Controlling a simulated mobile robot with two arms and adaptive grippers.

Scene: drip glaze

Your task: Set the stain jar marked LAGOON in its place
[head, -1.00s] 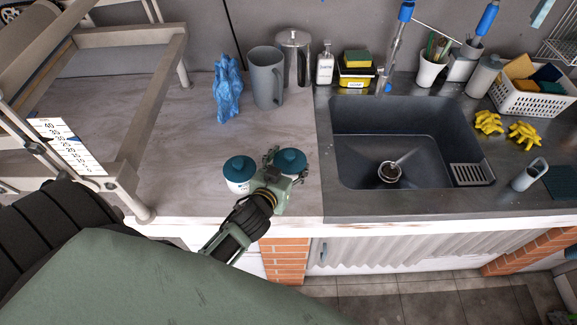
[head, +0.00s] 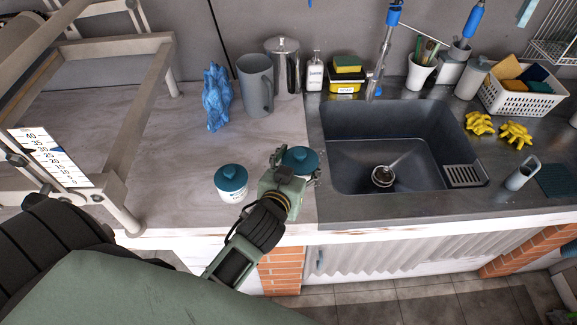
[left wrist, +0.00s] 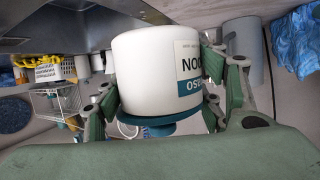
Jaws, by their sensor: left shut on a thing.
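My left gripper (head: 293,170) is shut on a white stain jar with a teal lid (head: 300,158), close to the left edge of the sink unit. In the left wrist view the jar (left wrist: 150,75) appears upside down between the fingers (left wrist: 160,105). Its label (left wrist: 188,68) is partly hidden by a finger; the letters that show, turned over, read "OON", which fits LAGOON. I cannot tell whether its base touches the counter. A second teal-lidded white jar (head: 231,183) stands on the counter left of the gripper, its label hardly readable. My right gripper is not in view.
The sink (head: 385,145) is to the right. A metal frame with a scale (head: 48,157) is at left. The pale counter (head: 165,140) between is clear.

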